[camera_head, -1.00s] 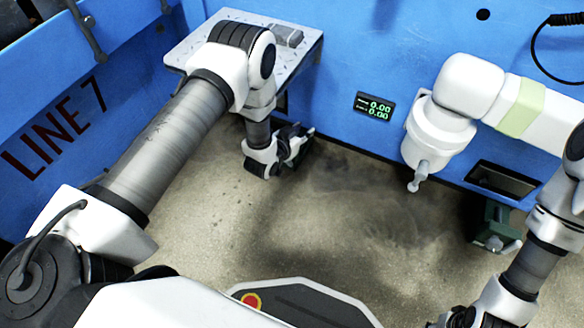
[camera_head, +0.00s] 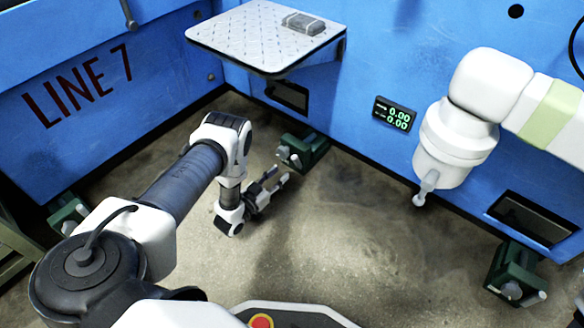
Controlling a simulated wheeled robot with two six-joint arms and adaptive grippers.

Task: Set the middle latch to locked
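The middle latch (camera_head: 303,151) is a dark green block with a pale metal knob on its left side. It sits low at the foot of the blue machine, below the metal shelf. I cannot tell its locked or unlocked state. My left gripper (camera_head: 281,181) is in front of and below the latch, apart from it. Its two fingers are spread with a gap between them, and nothing is between them. My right gripper is out of the picture.
Similar green latches stand at the far left (camera_head: 68,214) and lower right (camera_head: 514,274). The metal shelf (camera_head: 262,38) juts out above the middle latch. A white machine arm (camera_head: 455,145) hangs at right, beside a green-lit display (camera_head: 394,113). The floor (camera_head: 370,235) between is clear.

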